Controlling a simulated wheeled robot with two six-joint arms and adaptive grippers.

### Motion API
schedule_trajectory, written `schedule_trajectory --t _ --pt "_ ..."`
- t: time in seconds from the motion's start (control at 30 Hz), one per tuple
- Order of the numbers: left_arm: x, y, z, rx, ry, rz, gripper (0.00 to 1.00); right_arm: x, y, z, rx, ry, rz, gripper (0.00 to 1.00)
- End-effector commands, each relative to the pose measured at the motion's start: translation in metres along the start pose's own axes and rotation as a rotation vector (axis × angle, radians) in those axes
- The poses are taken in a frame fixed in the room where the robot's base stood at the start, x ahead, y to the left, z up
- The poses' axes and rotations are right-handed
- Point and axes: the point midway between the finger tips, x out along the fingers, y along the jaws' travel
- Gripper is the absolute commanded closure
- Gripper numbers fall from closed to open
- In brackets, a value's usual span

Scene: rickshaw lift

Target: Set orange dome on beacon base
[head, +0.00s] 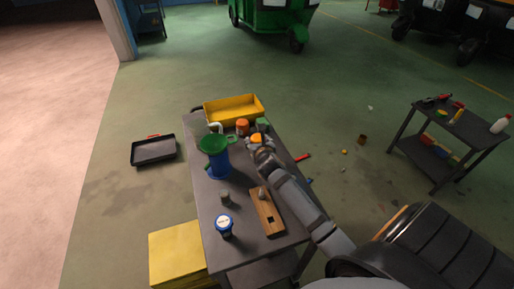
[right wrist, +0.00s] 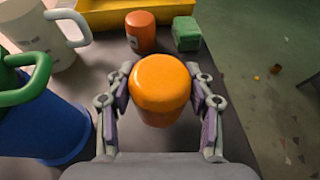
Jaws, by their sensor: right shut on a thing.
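The orange dome (right wrist: 160,88) is between the two fingers of my right gripper (right wrist: 160,105), which is shut on it. In the head view the dome (head: 257,138) shows just beyond my right gripper (head: 262,148), over the far right part of the grey table (head: 258,243). The dome looks upright, with a smooth rounded top. No thing is clearly recognisable as the beacon base; a small dark cylinder (head: 225,197) stands mid-table, but I cannot tell if it is that. My left gripper is not in view.
A blue jug with green rim (head: 217,165), a white mug (right wrist: 45,35), a red-orange can (right wrist: 140,32) and a green block (right wrist: 187,34) stand close by. A yellow tray (head: 233,111) is at the far end.

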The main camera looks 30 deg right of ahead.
Motion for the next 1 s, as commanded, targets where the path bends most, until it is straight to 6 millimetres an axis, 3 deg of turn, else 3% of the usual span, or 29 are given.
schedule_trajectory --t 0.27,0.5,0.87,0.9,1.0 --pt "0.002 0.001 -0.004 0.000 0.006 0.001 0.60 0.016 -0.002 -0.009 0.000 0.000 0.000 0.82" --pt "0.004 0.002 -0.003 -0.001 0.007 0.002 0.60 0.031 -0.002 -0.038 -0.001 0.001 0.001 0.82" --pt "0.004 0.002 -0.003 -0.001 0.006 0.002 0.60 0.032 -0.002 -0.041 -0.001 -0.001 0.001 0.82" --pt "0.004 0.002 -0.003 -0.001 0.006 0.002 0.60 0.032 -0.002 -0.041 -0.001 -0.001 0.001 0.41" --pt "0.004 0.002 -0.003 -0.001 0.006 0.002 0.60 0.032 -0.002 -0.041 -0.001 -0.001 0.001 0.28"
